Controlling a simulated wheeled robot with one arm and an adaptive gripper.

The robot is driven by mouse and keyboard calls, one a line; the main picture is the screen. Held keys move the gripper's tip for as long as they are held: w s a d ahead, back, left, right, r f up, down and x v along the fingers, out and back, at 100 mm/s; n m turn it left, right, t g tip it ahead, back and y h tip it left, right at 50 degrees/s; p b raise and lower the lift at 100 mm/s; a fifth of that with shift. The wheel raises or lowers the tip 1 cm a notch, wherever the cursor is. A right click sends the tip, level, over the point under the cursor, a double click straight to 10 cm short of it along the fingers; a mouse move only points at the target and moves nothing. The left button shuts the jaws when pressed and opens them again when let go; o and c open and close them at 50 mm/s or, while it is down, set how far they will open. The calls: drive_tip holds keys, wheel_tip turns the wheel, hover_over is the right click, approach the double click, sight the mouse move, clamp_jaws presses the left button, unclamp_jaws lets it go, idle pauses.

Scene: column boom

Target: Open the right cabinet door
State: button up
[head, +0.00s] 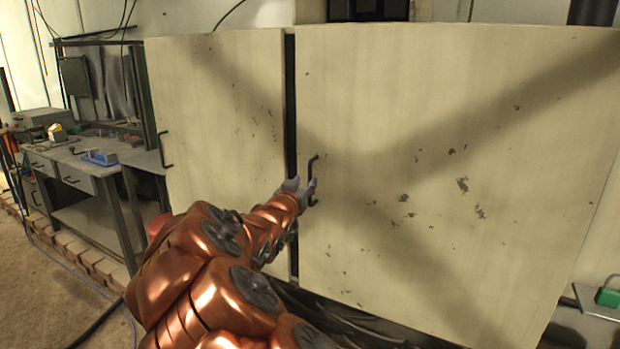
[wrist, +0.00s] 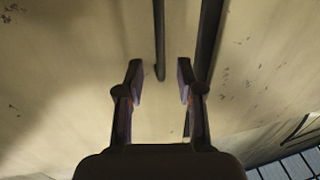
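The right cabinet door (head: 450,120) is a large, scuffed cream panel that looks shut, with a dark upright strip (head: 290,110) along its left edge. Its dark bar handle (head: 314,162) stands upright near that edge. My gripper (head: 301,186) is at the lower part of the handle in the head view. In the wrist view my gripper (wrist: 159,70) is open, and the end of the handle (wrist: 158,40) shows between its two fingers, with room on both sides. I see no finger pressing on the handle. The dark strip (wrist: 206,50) runs right of the fingers.
The left cabinet door (head: 215,120) has its own dark handle (head: 163,150). A workbench (head: 85,165) with tools stands at the far left. A green object (head: 608,297) sits on a grey surface at the lower right. A cable lies on the floor at the left.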

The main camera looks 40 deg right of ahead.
sight(309, 178)
drive_tip(key=shift+p+x, duration=0.35)
drive_tip(key=shift+x, duration=2.5)
clamp_jaws()
